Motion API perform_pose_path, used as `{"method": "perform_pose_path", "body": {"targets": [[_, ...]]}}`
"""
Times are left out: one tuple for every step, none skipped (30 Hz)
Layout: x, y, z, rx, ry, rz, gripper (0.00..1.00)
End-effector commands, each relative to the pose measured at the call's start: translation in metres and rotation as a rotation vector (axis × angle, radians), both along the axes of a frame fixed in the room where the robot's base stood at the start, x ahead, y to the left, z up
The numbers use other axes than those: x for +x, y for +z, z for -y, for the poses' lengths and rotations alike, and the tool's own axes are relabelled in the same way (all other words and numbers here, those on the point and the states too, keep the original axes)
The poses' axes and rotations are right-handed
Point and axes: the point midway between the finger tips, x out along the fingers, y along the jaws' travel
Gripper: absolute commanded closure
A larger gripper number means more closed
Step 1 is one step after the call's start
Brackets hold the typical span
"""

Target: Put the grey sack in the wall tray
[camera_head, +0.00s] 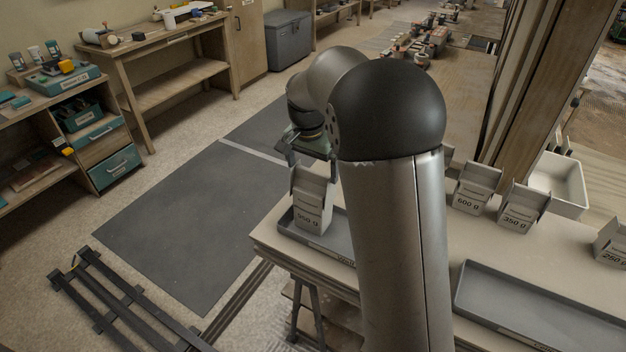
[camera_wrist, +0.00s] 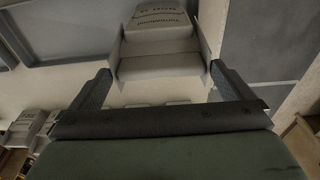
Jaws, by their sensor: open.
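A grey sack (camera_head: 313,207) marked about 950 g is upright at the left grey tray (camera_head: 343,242), at the table's left end. It seems to stand in that tray, but I cannot tell whether its base touches the tray floor. The tray's front label is too small to read surely and my arm hides its right part. My gripper (camera_head: 308,163) is just above the sack's top. In the wrist view the sack (camera_wrist: 160,62) lies between the two spread fingers of my gripper (camera_wrist: 162,92), with a gap to each finger.
More grey sacks marked 600 g (camera_head: 470,189), 350 g (camera_head: 522,207) and 250 g (camera_head: 612,243) stand on the table. A second long grey tray (camera_head: 470,308) lies at the front right. A white bin (camera_head: 570,177) stands behind. A wooden post (camera_head: 527,80) rises at the back.

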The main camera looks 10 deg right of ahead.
Motion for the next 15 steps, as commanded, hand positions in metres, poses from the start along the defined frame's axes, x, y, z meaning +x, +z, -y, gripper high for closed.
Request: {"method": "perform_pose_path", "body": {"targets": [[0.000,0.012,-0.001,0.000,0.000,0.004,0.00],[-0.001,0.018,-0.002,0.000,0.000,0.006,0.00],[-0.002,0.025,-0.002,0.000,0.000,0.003,0.00],[-0.002,0.031,-0.003,0.001,0.000,0.003,0.00],[-0.003,0.036,-0.003,0.000,0.000,0.003,0.00],[-0.003,0.042,-0.004,0.001,0.000,0.003,0.00],[-0.004,0.045,-0.004,0.000,0.000,0.001,0.00],[-0.004,0.048,-0.004,0.000,0.001,0.001,0.00],[-0.004,0.052,-0.005,0.000,0.001,0.001,0.00],[-0.005,0.054,-0.005,0.001,0.001,0.001,0.00],[-0.005,0.056,-0.005,0.000,0.001,0.000,0.00],[-0.005,0.057,-0.005,0.000,0.001,0.000,0.00],[-0.005,0.058,-0.005,0.000,0.001,0.000,0.00],[-0.006,0.059,-0.005,0.001,0.001,-0.001,0.00],[-0.007,0.059,-0.005,0.000,0.005,-0.001,0.00]]}}
